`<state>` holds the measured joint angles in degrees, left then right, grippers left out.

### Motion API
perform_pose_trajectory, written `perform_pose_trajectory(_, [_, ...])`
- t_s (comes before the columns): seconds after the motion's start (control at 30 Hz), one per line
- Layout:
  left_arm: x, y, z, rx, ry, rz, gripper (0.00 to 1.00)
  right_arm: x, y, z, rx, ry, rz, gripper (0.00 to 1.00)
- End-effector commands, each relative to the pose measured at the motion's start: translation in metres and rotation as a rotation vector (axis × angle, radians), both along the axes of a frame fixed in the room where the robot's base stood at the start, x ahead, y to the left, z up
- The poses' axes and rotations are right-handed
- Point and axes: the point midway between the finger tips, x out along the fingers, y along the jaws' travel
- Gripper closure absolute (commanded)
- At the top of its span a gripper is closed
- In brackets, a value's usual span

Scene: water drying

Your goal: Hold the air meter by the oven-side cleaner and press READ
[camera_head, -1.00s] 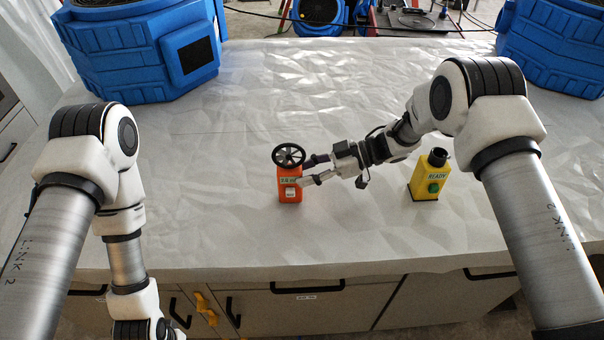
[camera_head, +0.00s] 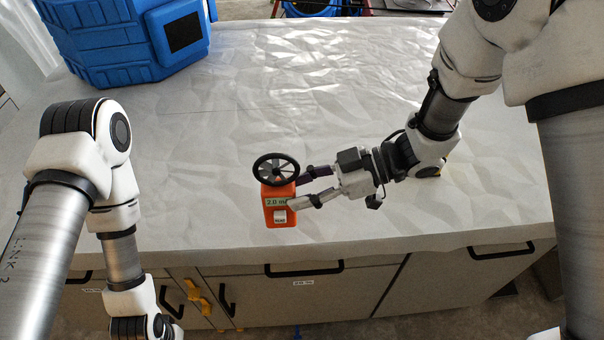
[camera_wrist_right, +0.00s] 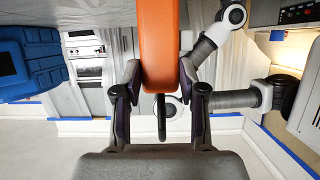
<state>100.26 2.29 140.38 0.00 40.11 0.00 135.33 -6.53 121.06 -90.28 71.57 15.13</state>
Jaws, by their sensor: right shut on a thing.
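The air meter (camera_head: 269,216) is an orange box with a black fan wheel on top, a small display reading about 2.0 and a white button (camera_head: 280,217) on its front. My right gripper (camera_head: 297,188) is shut on it from the right, with one finger on each side. In the right wrist view the orange body (camera_wrist_right: 158,45) sits between the two fingers. I cannot tell whether its base touches the table. A blue machine (camera_head: 120,45) stands at the back left. My left gripper is below the head view; only its arm shows.
The grey-white crumpled table cover (camera_head: 330,90) is mostly clear. Cabinet drawers (camera_head: 310,290) lie below the table's front edge. The right wrist view also shows an oven-like appliance (camera_wrist_right: 86,48) beside the blue machine.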

Motion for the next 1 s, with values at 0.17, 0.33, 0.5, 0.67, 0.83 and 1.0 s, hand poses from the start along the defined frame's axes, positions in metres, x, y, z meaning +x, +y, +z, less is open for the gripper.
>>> perform_pose_trajectory(0.17, [0.000,0.000,0.000,0.000,0.000,0.000,0.62,-0.002,0.000,0.001,0.001,0.001,0.000,0.98])
perform_pose_trajectory(0.33, [0.000,0.000,0.001,0.000,0.000,0.000,0.62,0.000,0.000,0.001,0.001,0.000,0.000,0.98])
perform_pose_trajectory(0.5, [0.000,0.000,0.005,0.000,0.000,0.000,0.62,0.014,-0.001,-0.002,0.003,0.001,-0.001,0.98])
perform_pose_trajectory(0.67, [0.000,0.000,0.007,0.000,0.000,0.000,0.62,0.029,-0.002,-0.006,0.003,0.000,0.000,0.98])
perform_pose_trajectory(0.83, [0.000,0.000,0.010,0.000,0.000,0.000,0.62,0.045,-0.003,-0.010,0.002,0.000,0.000,0.98])
perform_pose_trajectory(1.0, [0.000,0.000,0.012,0.000,0.000,0.000,0.62,0.061,-0.004,-0.015,0.002,0.000,0.000,0.98])
